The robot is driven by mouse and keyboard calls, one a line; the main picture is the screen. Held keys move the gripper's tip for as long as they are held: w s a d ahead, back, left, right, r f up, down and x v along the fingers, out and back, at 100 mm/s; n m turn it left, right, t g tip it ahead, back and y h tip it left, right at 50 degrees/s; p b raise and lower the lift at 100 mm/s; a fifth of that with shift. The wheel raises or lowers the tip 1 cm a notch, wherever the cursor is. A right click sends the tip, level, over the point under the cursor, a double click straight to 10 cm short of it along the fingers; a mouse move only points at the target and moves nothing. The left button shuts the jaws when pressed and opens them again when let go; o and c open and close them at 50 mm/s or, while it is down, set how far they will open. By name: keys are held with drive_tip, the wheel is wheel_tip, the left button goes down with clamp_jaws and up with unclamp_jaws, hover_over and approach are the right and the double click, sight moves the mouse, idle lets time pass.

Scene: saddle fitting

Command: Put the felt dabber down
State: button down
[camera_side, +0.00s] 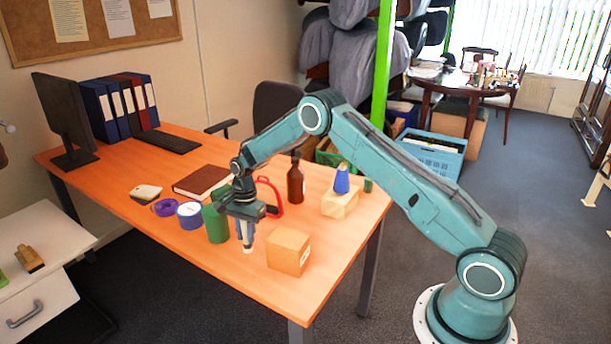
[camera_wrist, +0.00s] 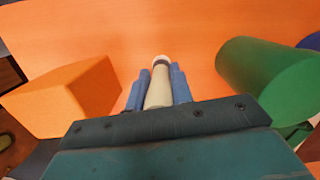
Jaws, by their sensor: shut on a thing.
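The felt dabber (camera_wrist: 158,92) is a cream cylinder with a dark band and a pale tip. My gripper (camera_wrist: 157,80) is shut on it, with a blue finger on each side, and its tip points away from the wrist. In the side view, my gripper (camera_side: 246,234) points down over the orange table, between a green cylinder and a tan box. The dabber's pale tip (camera_side: 248,250) shows just below the fingers, close to the tabletop. I cannot tell whether it touches. The rest of the dabber is mostly hidden by the fingers there.
The tan box (camera_side: 289,251) stands right of my gripper, the green cylinder (camera_side: 215,225) close on its left. Behind are a red loop (camera_side: 269,196), a brown bottle (camera_side: 295,182) and a dark book (camera_side: 202,181). A blue cone (camera_side: 341,180) tops a block (camera_side: 339,204). The front tabletop is bare.

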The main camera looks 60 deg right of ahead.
drive_tip(key=shift+f, duration=0.1)
drive_tip(key=c, duration=1.2)
unclamp_jaws()
drive_tip(key=shift+c, duration=0.2)
drive_tip(key=r, duration=0.4)
drive_tip(key=d+r, duration=0.1)
drive_tip(key=r, duration=0.7)
drive_tip(key=shift+w+d, duration=0.1)
drive_tip(key=shift+d, duration=0.1)
drive_tip(key=shift+r, duration=0.1)
